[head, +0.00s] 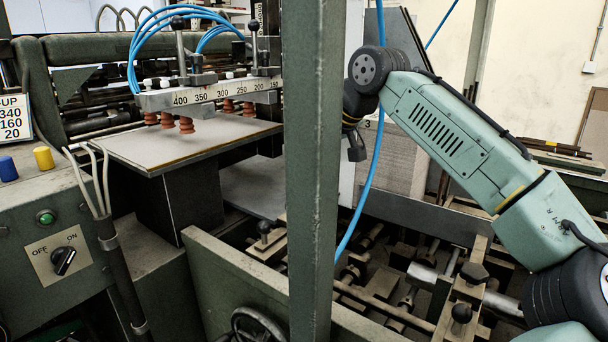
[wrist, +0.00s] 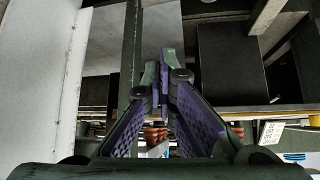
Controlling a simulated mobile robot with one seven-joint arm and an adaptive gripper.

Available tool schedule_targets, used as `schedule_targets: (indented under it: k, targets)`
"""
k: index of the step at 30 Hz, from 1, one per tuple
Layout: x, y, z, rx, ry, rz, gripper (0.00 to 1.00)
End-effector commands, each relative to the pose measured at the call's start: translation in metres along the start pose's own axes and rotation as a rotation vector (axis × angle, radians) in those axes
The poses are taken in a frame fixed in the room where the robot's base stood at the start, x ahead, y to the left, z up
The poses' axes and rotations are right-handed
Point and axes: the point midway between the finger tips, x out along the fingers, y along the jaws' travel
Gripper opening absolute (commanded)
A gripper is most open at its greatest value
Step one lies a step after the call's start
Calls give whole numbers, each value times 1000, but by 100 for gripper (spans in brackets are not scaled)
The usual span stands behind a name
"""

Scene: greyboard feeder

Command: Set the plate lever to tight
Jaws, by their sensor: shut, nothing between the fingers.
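I cannot tell for sure which part is the plate lever, and no "tight" mark can be read. Two upright levers with black knobs, a left lever (head: 180,48) and a right lever (head: 254,48), rise from the scaled suction bar (head: 212,93) in the head view. My gripper (wrist: 165,80) is shut and empty in the wrist view, its purple-padded fingers meeting at the tips.
The green upright post (head: 318,190) stands in front of my wrist. A feed table (head: 165,150) lies under orange suction cups (head: 186,125). An OFF/ON switch (head: 63,261) is at lower left. Blue hoses (head: 371,190) hang near my wrist. Rods and knobs fill the lower right.

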Motion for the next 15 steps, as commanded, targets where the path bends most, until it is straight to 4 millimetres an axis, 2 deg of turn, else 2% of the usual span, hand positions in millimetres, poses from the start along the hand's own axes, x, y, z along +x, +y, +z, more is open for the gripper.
schedule_targets:
  k: [8,10,15]
  targets:
    - [59,0,-2,-1,-3,1,0]
    - [48,2,9,2,-1,6,0]
    - [40,1,25,1,1,4,0]
